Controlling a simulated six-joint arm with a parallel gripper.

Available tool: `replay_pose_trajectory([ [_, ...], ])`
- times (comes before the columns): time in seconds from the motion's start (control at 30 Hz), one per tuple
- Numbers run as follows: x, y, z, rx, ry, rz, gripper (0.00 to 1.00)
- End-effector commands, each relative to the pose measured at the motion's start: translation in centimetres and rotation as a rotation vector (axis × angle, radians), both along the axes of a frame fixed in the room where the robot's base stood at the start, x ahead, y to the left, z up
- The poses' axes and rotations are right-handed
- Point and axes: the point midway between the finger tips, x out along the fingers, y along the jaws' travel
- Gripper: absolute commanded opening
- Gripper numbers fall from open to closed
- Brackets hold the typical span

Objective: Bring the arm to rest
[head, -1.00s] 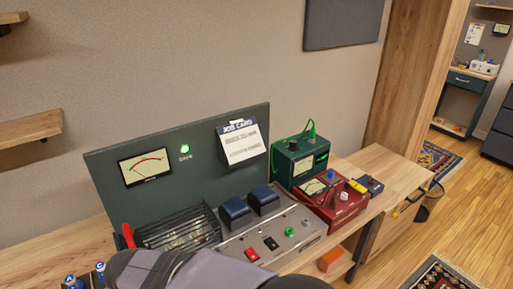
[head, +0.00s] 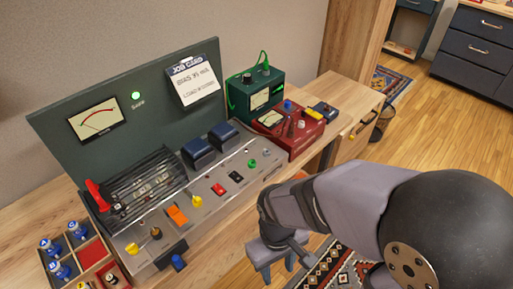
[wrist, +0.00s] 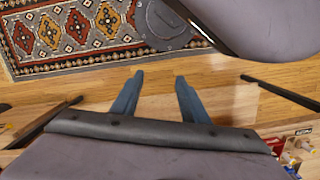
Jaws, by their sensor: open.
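My gripper (head: 281,262) hangs in front of the bench at the lower middle of the head view, above the wood floor and beside the patterned rug. In the wrist view my gripper (wrist: 157,84) shows two blue-grey fingers held apart with only floor between them. It is open and empty, touching nothing that I can see. My grey arm reaches in from the right and hides part of the floor and rug.
The bench carries a panel with a meter (head: 97,120), a sloped control console (head: 215,190), a green box (head: 254,92), a red box (head: 288,127) and a tray of blue-topped pieces (head: 72,258). A patterned rug (wrist: 75,32) lies on the floor. Open floor (head: 432,125) extends right.

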Motion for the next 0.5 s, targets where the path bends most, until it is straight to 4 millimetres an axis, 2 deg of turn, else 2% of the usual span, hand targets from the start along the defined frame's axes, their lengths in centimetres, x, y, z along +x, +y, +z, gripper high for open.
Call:
replay_pose_trajectory([
  [0.03,0.7,-1.5,0.8,0.009,-0.018,-0.082,0.41],
  [0.1,1.7,-3.2,1.7,0.020,-0.046,-0.176,0.41],
  [0.3,3.9,-7.3,3.6,0.035,-0.113,-0.387,0.41],
  [0.5,4.2,-9.5,4.0,0.033,-0.125,-0.490,0.41],
])
